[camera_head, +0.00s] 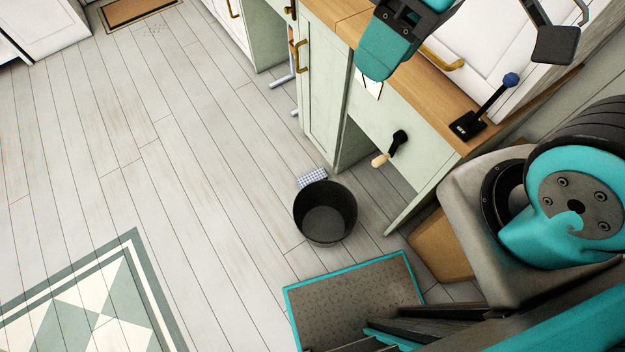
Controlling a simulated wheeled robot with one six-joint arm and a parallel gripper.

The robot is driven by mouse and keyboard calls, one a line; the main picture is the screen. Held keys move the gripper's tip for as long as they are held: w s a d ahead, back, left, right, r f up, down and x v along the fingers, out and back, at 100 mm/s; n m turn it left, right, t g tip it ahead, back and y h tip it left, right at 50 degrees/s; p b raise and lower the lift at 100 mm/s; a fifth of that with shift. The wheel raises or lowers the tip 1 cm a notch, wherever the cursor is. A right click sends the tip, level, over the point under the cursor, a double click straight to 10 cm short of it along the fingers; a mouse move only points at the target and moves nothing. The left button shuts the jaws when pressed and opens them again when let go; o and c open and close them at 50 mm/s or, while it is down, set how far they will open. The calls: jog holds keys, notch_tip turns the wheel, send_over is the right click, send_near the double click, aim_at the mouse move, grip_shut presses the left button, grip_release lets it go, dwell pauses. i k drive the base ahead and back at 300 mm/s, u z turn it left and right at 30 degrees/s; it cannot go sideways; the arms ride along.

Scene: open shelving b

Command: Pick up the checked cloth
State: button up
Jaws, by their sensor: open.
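The checked cloth (312,178), small with a blue-and-white pattern, lies on the floor just behind a black bin (326,231). The bin's rim hides part of the cloth's near side. My gripper (570,33) shows only in part at the top right, cut off by the frame edge. Its dark fingers stand apart with nothing seen between them. It is above the counter side, well up and to the right of the cloth, and not touching it.
A pale green cabinet (329,95) with a wooden countertop (437,87) borders the cloth on the right. A crank with a wooden grip (380,159) sticks out from it. A lever with a blue knob (510,80) stands on top. Plank floor left of the cloth is clear.

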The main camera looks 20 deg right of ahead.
aim_at(319, 173)
jog(key=k, duration=1.65)
jog(key=u, duration=1.1)
jog(key=i, duration=4.35)
jog(key=z, duration=3.5)
jog(key=i, duration=0.5)
jog(key=z, duration=0.05)
